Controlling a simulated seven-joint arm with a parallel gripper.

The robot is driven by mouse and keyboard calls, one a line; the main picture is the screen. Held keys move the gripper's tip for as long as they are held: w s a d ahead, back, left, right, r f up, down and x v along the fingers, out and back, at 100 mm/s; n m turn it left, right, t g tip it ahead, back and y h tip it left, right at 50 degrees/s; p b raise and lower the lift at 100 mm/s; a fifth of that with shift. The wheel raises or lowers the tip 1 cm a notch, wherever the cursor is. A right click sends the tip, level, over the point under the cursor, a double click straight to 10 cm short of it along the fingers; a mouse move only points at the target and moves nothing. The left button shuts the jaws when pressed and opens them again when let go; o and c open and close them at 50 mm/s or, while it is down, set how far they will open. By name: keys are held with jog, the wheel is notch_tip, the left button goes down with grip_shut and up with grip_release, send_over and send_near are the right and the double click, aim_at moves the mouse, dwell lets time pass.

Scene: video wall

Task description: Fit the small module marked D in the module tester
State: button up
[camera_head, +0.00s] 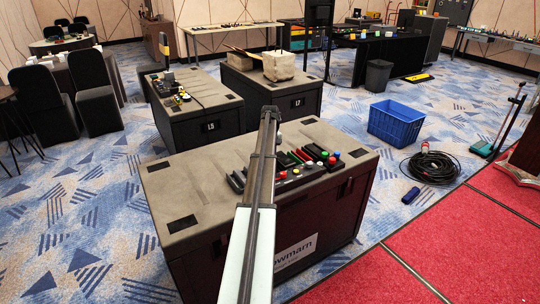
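Small black, red, green and blue pieces (309,154) sit close together on the grey lid of the nearest black case (205,195), right of my arm. A low dark unit with coloured knobs (298,176) lies in front of them; it may be the module tester, but I cannot be sure. No letter D is readable, so I cannot tell which piece is the marked module. My arm crosses the lid from the bottom of the view and hides part of it. Its far end, where my gripper (271,113) seems to be, is too small to show its fingers.
A blue crate (396,123), a coiled black cable (430,168) and a red platform (450,250) are right. The nearest lid's left side is mostly clear.

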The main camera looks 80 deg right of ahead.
jog(key=shift+f, duration=0.1)
dwell(0.4)
jog(key=o, duration=0.9)
jog(key=shift+o, duration=0.2)
jog(key=shift+o, duration=0.9)
jog(key=shift+r, duration=4)
